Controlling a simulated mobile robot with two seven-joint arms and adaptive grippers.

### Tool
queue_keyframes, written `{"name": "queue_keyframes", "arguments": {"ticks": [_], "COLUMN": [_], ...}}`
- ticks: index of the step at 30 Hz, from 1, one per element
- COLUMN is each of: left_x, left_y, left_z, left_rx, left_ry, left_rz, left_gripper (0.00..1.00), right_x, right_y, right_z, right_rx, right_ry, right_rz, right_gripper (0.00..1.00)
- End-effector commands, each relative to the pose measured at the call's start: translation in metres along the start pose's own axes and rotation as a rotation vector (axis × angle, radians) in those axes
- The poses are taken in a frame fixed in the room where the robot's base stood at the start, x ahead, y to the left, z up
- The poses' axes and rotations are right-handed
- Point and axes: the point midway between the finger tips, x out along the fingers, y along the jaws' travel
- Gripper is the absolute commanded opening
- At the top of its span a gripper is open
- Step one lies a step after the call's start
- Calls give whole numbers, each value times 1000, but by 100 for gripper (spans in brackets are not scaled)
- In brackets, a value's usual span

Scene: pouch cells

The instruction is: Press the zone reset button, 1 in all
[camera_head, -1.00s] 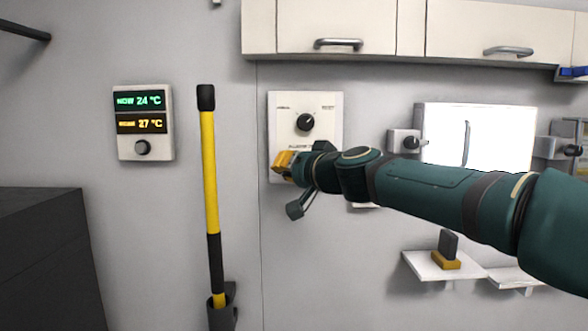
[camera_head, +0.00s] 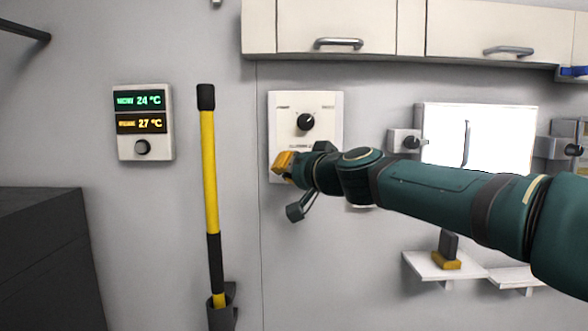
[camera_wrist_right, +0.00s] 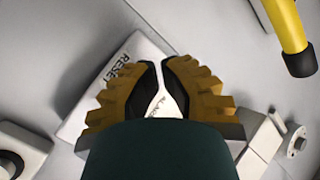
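A white wall panel (camera_head: 333,108) with a black knob (camera_head: 305,122) hangs at the middle of the head view. My right gripper (camera_head: 283,163), with yellow-orange fingers, is in front of the panel's lower left part. In the right wrist view, the panel (camera_wrist_right: 97,92) bears the word RESET and part of an ALARM label. My right fingertips (camera_wrist_right: 160,66) nearly meet there, with nothing seen between them. No reset button shows; the gripper and arm cover the panel's lower part. Whether the fingertips touch the panel cannot be told. My left gripper is not in view.
A yellow and black pole (camera_head: 209,180) stands left of the panel, with a temperature display (camera_head: 143,122) beyond it. Cabinets with handles (camera_head: 338,43) hang above. A small shelf (camera_head: 425,266) is below my right arm. Wall between pole and panel is bare.

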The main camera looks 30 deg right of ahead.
Motion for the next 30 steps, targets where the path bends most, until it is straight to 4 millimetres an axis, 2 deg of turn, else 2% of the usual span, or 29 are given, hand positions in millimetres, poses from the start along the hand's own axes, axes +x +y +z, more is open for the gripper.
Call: {"name": "queue_keyframes", "arguments": {"ticks": [13, 30], "left_x": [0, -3], "left_y": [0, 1], "left_z": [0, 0], "left_rx": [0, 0], "left_ry": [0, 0], "left_rz": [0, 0], "left_gripper": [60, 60], "right_x": [-5, -42], "right_y": [-3, -23], "right_z": [3, 22], "right_rx": [0, 0], "right_ry": [0, 1], "right_rz": [-1, -1], "right_gripper": [0, 0]}}
